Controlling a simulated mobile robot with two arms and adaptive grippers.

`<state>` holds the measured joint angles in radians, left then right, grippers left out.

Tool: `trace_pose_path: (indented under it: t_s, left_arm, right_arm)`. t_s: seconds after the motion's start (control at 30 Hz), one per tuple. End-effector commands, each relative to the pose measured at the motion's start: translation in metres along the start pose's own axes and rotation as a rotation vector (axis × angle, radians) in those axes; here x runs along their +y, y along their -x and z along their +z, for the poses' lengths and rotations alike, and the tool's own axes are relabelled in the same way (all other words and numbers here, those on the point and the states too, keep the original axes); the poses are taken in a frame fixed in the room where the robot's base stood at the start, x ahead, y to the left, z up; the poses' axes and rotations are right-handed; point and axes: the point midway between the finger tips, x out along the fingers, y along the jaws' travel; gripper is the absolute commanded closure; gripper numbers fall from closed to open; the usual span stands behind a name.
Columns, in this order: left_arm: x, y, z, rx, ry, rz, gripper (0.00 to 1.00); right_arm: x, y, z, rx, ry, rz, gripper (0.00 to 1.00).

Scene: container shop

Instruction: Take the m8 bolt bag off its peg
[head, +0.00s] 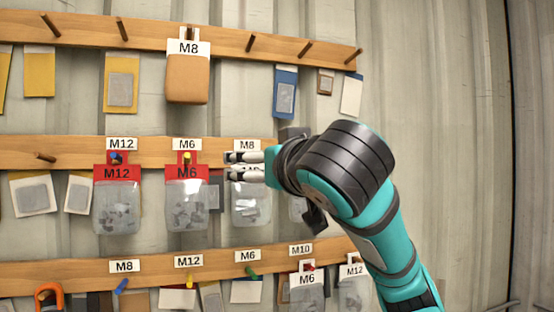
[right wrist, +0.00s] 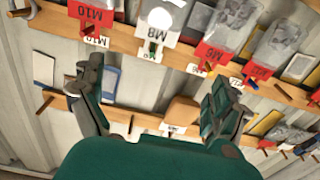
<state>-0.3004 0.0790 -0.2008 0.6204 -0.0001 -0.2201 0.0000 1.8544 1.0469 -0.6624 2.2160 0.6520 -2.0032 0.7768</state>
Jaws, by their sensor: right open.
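The M8 bolt bag (head: 250,208) is a clear pouch of grey parts with a white header. It hangs on the middle rail under an M8 label (head: 247,145). My right gripper (head: 228,166) is open in front of its header, hiding much of it in the head view. In the right wrist view, which is turned over, the white M8 header (right wrist: 160,38) shows with its peg beyond and between my spread fingers (right wrist: 155,92). Nothing is held; contact with the bag cannot be told. My left gripper is not in view.
Red-headed M6 (head: 188,205) and M12 (head: 117,208) bags hang to the left. A red-headed M10 bag (right wrist: 92,14) hangs on the other side. A brown M8 pouch (head: 187,78) hangs on the upper rail. A lower rail (head: 70,273) has more pegs and bags.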

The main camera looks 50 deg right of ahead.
Motion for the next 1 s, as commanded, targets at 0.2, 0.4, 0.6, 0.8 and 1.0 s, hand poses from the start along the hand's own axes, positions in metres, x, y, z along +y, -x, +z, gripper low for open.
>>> trace_pose_path:
  t_s: [0.2, 0.4, 0.6, 0.8, 1.0]
  left_arm:
    - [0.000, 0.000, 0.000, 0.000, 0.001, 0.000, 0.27]
    - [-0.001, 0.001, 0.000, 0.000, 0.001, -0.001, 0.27]
    - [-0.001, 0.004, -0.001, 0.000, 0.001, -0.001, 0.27]
    - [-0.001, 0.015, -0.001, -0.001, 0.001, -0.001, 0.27]
    - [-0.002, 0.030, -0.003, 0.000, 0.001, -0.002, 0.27]
  right_arm:
    - [0.010, 0.004, -0.010, 0.014, -0.027, 0.014, 0.00]
    - [0.007, -0.009, -0.011, 0.017, -0.025, 0.008, 0.00]
    - [0.008, -0.035, -0.009, 0.009, -0.030, 0.007, 0.00]
    - [0.013, -0.073, -0.012, 0.006, -0.025, 0.020, 0.00]
    - [0.014, -0.113, -0.012, 0.007, -0.025, 0.020, 0.00]
